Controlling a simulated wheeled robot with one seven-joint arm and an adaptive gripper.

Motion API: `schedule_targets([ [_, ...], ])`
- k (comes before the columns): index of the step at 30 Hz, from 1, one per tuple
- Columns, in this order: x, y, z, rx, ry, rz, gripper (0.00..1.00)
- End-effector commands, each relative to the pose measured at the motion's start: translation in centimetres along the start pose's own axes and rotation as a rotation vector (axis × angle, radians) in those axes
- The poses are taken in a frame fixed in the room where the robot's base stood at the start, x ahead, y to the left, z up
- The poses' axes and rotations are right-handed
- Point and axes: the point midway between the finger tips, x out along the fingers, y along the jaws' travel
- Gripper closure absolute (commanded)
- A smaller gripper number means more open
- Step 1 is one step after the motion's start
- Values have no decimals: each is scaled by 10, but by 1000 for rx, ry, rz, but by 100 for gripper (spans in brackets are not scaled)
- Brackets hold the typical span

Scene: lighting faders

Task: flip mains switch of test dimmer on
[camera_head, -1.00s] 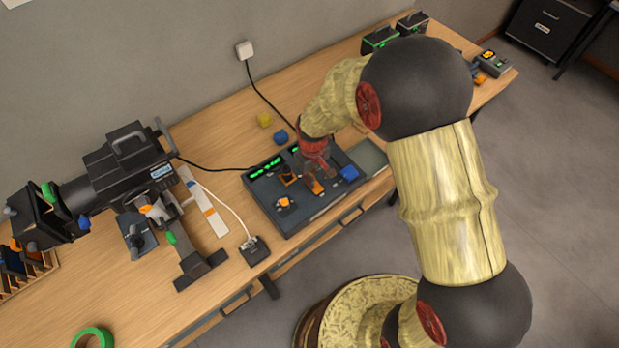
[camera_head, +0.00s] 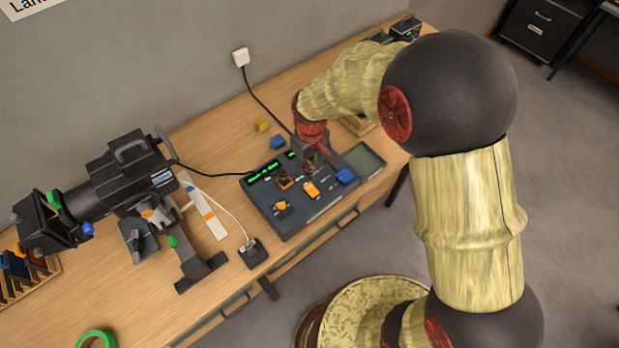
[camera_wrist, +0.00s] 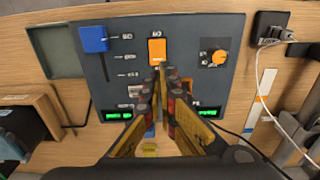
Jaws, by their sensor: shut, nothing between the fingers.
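The test dimmer (camera_head: 292,225) is a dark grey box with green displays on the table; its panel fills the middle of the wrist view (camera_wrist: 190,85). An orange rocker switch (camera_head: 311,189) sits on its face, and it also shows in the wrist view (camera_wrist: 157,51) with small white marks around it. I cannot tell which way the rocker is tilted. My gripper (camera_wrist: 162,72) is shut and empty, its tips just below the orange switch in the wrist view. In the head view my gripper (camera_head: 309,168) hangs over the panel behind the switch. Contact cannot be told.
A blue fader cap (camera_wrist: 93,39) and an orange knob (camera_wrist: 218,57) flank the switch. A shallow grey tray (camera_head: 366,160) adjoins the box. Blue (camera_head: 278,142) and yellow (camera_head: 262,125) blocks lie behind it. A black stage light (camera_head: 120,170) stands at left.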

Motion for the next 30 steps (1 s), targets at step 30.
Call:
schedule_targets([
  [30,-52,0,4,1,53,-5,100],
])
